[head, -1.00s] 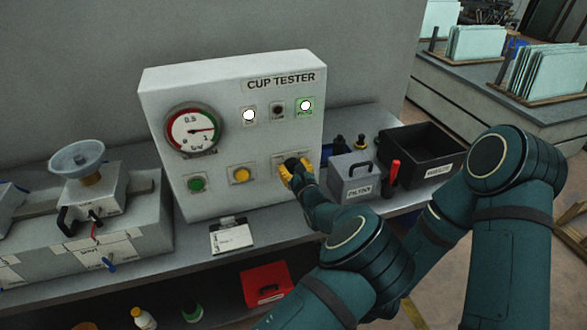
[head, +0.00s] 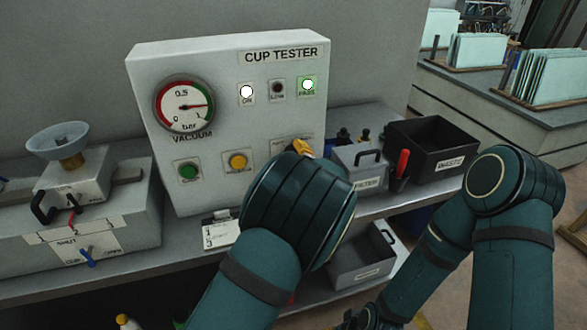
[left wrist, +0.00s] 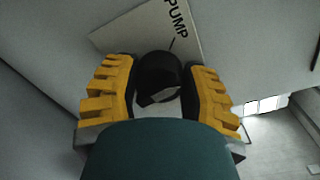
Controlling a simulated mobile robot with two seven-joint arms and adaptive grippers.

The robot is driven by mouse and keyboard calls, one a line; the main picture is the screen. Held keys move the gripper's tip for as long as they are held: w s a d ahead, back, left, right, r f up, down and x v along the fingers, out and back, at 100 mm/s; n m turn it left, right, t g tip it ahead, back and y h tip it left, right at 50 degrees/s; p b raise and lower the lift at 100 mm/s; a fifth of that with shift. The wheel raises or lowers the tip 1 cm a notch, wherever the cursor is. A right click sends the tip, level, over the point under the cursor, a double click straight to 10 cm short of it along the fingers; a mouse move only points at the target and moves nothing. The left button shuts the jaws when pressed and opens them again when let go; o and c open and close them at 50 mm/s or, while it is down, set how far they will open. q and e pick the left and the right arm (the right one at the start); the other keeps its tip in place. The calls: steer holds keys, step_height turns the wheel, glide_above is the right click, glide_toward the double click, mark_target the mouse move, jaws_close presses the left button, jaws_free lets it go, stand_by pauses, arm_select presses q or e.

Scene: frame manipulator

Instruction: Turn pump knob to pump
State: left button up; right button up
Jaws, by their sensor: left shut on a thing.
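The pump knob (left wrist: 158,75) is black and round, next to the PUMP label (left wrist: 176,25) in the left wrist view. The yellow fingers of my left gripper (left wrist: 157,95) lie on both sides of it, shut on it. In the head view only a bit of yellow finger (head: 301,147) shows at the panel; my arm hides the knob. The ON light (head: 247,92) and PASS light (head: 308,85) glow.
A green button (head: 188,171) and yellow button (head: 237,161) sit left of the knob. The grey filter box (head: 358,166), a red-handled tool (head: 402,165) and the black waste bin (head: 432,145) stand right. A suction cup rig (head: 70,150) stands left.

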arm_select(q)
steer(key=n+b, duration=0.2)
steer(key=shift+f+n, duration=0.1)
steer(key=shift+n, duration=0.3)
steer(key=shift+a+n, duration=0.1)
steer(key=shift+n, duration=0.6)
steer(key=shift+n+b, duration=0.3)
steer(key=shift+n, duration=0.8)
arm_select(e)
steer(key=shift+w+f, duration=0.2)
steer(key=shift+f, duration=0.7)
steer(key=shift+w+f, duration=0.2)
steer(key=shift+f, duration=0.7)
arm_select(q)
steer(key=shift+r, duration=0.2)
steer(key=o, duration=1.2)
steer(key=shift+w+f, duration=0.1)
steer(key=v, duration=1.2)
